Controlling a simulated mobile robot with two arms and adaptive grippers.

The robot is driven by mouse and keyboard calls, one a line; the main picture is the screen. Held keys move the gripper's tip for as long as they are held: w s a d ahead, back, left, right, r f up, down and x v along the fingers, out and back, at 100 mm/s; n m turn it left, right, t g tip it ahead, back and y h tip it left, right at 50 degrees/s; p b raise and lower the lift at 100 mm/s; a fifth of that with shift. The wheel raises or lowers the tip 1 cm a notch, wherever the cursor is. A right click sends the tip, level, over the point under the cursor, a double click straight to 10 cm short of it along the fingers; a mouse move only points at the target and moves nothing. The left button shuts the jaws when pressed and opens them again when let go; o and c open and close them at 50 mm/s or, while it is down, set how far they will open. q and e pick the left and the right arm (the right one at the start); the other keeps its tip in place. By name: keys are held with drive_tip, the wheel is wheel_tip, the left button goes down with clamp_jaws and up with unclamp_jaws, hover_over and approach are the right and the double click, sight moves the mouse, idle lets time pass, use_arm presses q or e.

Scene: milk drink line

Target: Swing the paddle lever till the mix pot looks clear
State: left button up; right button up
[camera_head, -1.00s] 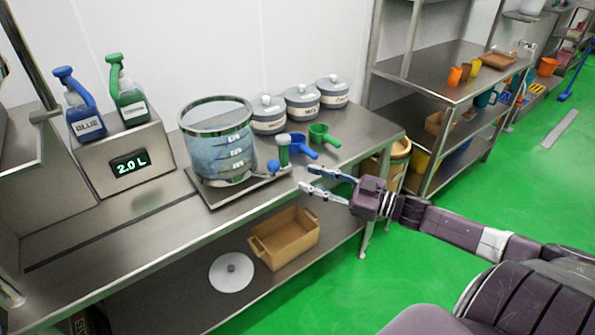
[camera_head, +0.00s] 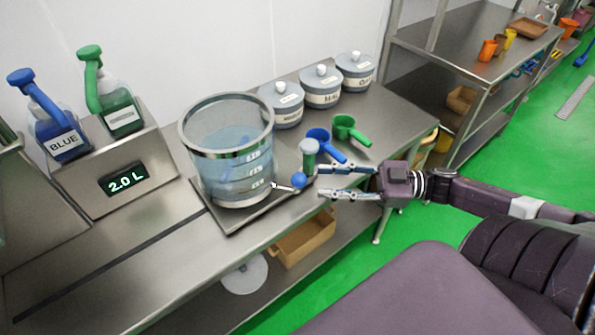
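The mix pot (camera_head: 229,170) is a clear vessel with a steel rim and pale blue liquid behind white level marks. It stands on a steel plate at the bench's front edge. The paddle lever (camera_head: 299,180) is a short rod with a blue ball knob, sticking out from the pot's lower right side. My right gripper (camera_head: 320,180) is open, its two fingers pointing left, with the tips just right of the knob. I cannot tell whether a fingertip touches it. Nothing is between the fingers. My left gripper is not in view.
A green-capped cylinder (camera_head: 309,158) stands right behind the knob, close to the upper finger. A blue scoop (camera_head: 319,138) and a green scoop (camera_head: 345,124) lie behind. Lidded pots (camera_head: 323,87) line the wall. A display (camera_head: 124,180) reads 2.0 L. The bench's front left is clear.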

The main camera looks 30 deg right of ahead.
sight(299, 180)
drive_tip(key=x, duration=0.4)
drive_tip(key=shift+r, duration=0.1)
drive_tip(key=shift+x, duration=1.5)
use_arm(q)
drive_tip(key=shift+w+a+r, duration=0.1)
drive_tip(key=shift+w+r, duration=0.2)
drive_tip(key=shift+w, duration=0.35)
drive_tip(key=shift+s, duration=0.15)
use_arm(e)
drive_tip(key=shift+c, duration=0.6)
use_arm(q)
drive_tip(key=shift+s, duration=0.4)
use_arm(e)
clamp_jaws()
